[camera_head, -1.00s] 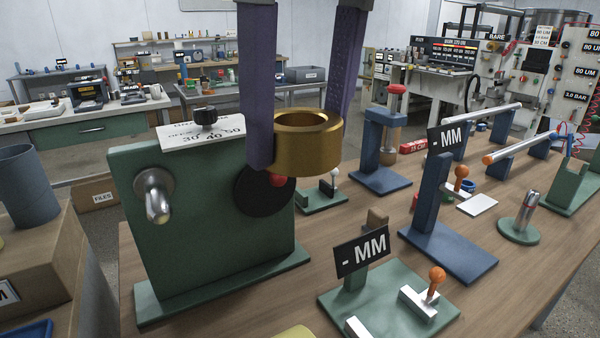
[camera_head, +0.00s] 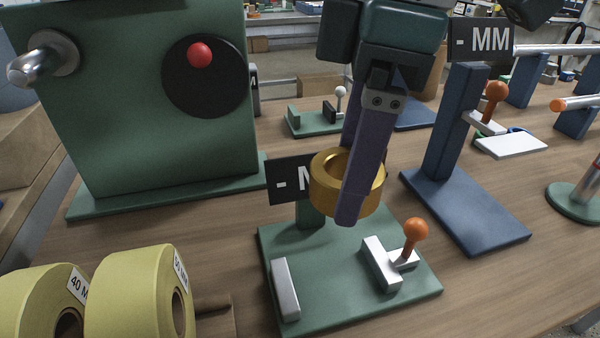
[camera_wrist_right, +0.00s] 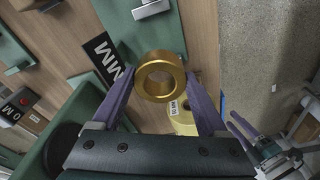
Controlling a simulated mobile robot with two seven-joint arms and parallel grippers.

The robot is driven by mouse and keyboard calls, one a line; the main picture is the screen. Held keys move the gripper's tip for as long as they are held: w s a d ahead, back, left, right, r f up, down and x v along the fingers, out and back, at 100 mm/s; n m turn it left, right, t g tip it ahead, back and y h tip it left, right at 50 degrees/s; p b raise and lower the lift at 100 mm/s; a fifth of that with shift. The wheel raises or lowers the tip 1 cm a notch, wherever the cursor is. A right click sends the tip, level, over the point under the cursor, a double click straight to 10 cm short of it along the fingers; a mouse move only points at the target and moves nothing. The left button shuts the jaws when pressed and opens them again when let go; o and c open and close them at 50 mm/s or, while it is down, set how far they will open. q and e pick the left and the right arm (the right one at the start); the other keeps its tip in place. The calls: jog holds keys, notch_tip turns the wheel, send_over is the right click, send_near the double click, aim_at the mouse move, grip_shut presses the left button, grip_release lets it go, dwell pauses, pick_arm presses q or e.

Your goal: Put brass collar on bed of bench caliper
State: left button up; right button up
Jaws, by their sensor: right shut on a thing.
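The brass collar (camera_head: 326,184) is a thick gold ring held in my right gripper (camera_head: 352,200), whose purple fingers close on its sides. The collar also shows between the fingertips in the right wrist view (camera_wrist_right: 160,76). The bench caliper (camera_head: 336,268) has a green bed, a pale fixed jaw (camera_head: 285,289), a pale sliding jaw (camera_head: 380,263) with an orange knob, and a black "- MM" sign (camera_head: 288,180). The collar is above the back part of the bed, apart from it, and covers part of the sign.
Yellow tape rolls (camera_head: 127,295) stand at the front left. A tall green machine (camera_head: 130,110) with a red knob is at the back left. A blue stand (camera_head: 465,210) with its own "- MM" sign is close on the right.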

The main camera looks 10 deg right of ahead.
jog(key=b, duration=0.1)
send_over(332, 280)
notch_tip(332, 280, down, 9)
jog(key=shift+s+d+f, duration=0.1)
jog(key=shift+d+f, duration=0.05)
notch_tip(332, 280, down, 4)
jog(key=shift+f+b, duration=0.15)
jog(key=shift+b, duration=0.4)
jog(key=shift+f, duration=0.1)
jog(key=shift+f, duration=0.15)
jog(key=o, duration=1.4)
